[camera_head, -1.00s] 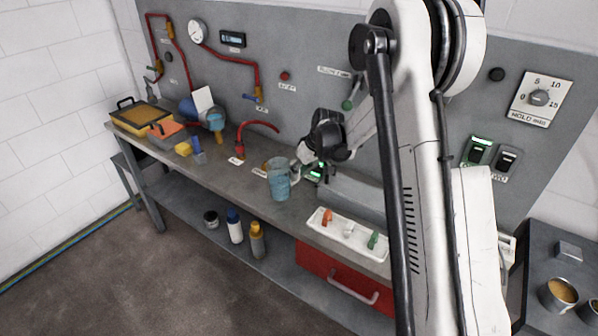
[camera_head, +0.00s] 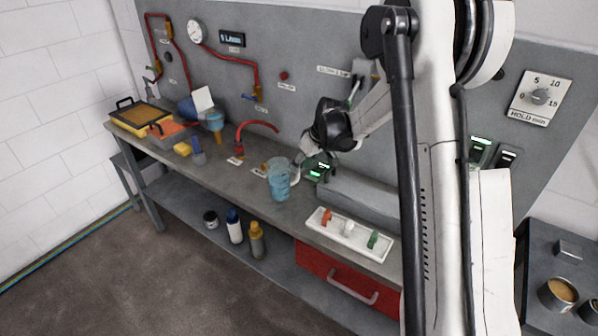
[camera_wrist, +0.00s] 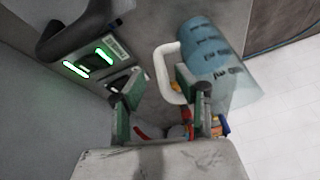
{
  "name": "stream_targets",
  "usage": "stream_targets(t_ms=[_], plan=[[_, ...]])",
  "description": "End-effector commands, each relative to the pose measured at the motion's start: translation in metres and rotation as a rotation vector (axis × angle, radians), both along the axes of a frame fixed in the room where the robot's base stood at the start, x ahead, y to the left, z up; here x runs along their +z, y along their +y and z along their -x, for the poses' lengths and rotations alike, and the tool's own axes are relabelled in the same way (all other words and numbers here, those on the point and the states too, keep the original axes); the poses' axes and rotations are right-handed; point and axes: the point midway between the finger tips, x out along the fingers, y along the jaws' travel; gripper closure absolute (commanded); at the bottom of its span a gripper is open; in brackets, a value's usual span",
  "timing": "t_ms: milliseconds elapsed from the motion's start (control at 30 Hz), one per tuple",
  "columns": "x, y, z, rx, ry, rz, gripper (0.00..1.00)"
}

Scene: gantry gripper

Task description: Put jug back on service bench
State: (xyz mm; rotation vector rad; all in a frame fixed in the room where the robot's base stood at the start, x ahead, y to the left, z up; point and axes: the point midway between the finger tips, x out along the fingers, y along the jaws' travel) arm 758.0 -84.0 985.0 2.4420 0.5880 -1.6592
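The jug (camera_head: 278,184) is a clear blue-tinted vessel with dark markings. It appears to stand upright on the grey service bench (camera_head: 228,178), near its front edge. In the wrist view the jug (camera_wrist: 228,85) is at the upper right, its white handle (camera_wrist: 161,72) toward my gripper (camera_wrist: 160,108). The two fingers are spread apart, and the handle lies near the inner side of the right finger. I cannot tell whether they touch. In the head view my gripper (camera_head: 300,172) is just right of the jug, partly hidden by my wrist.
A red curved pipe (camera_head: 258,126) rises behind. Bottles (camera_head: 235,228) stand on the lower shelf. A yellow tray (camera_head: 138,116) is at the bench's far left.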

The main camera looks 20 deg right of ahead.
Motion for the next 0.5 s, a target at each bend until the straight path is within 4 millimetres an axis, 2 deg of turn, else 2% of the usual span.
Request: stream_targets(t_ms=[300, 500], plan=[[0.052, -0.014, 0.019, -0.002, 0.000, -0.001, 0.69], [0.072, -0.020, 0.025, -0.001, 0.000, 0.000, 0.69]])
